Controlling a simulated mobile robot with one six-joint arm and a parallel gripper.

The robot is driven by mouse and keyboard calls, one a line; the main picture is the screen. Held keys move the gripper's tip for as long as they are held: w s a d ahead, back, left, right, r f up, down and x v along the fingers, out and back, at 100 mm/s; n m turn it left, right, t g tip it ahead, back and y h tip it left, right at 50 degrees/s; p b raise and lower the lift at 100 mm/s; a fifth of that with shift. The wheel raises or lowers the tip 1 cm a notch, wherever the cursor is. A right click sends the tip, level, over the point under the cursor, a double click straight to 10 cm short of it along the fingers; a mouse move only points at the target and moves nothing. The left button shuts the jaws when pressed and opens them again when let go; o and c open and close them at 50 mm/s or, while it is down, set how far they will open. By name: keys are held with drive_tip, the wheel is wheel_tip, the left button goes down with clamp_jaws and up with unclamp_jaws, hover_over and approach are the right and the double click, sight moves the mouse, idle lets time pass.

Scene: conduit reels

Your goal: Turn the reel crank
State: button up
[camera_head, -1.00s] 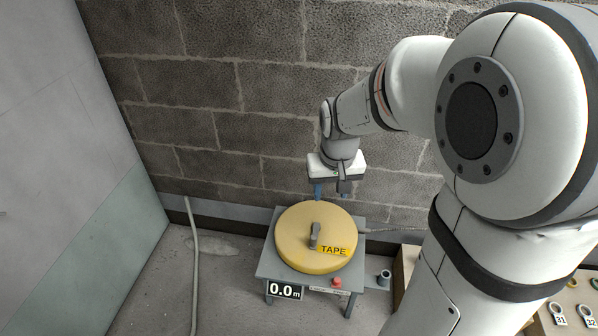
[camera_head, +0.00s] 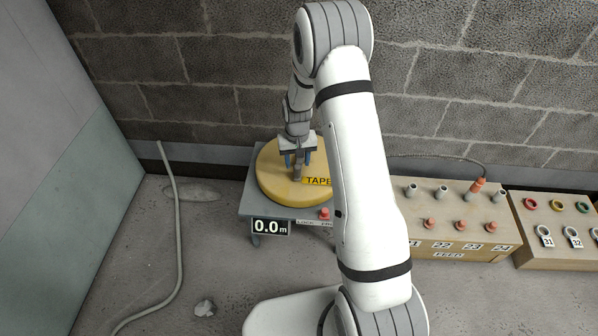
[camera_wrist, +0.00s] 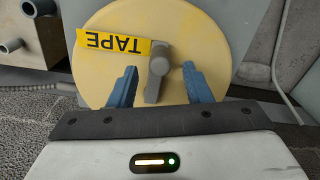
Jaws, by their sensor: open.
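The yellow reel (camera_head: 272,188) labelled TAPE lies flat on a grey stand (camera_head: 246,207) against the wall. Its grey crank (camera_head: 297,172) sits on top, partly behind my gripper in the head view. In the wrist view the crank (camera_wrist: 158,68) stands between the two blue fingers, with a gap on both sides. My gripper (camera_wrist: 157,85) is open over the reel (camera_wrist: 125,30); it also shows in the head view (camera_head: 297,160). The display on the stand (camera_head: 270,227) reads 0.0 m. My arm hides the right part of the reel and stand.
A red button (camera_head: 324,213) is on the stand's front edge. A wooden feed box (camera_head: 470,232) with grey tubes and red buttons stands right, with another box (camera_head: 555,250) of coloured rings beyond. A grey hose (camera_head: 178,240) runs along the floor at left.

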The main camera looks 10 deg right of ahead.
sight(298, 166)
wheel_tip(298, 166, down, 5)
drive_tip(key=shift+f+b, duration=0.1)
drive_tip(key=shift+b, duration=0.3)
clamp_jaws()
idle(0.4)
drive_tip(key=shift+d, duration=0.2)
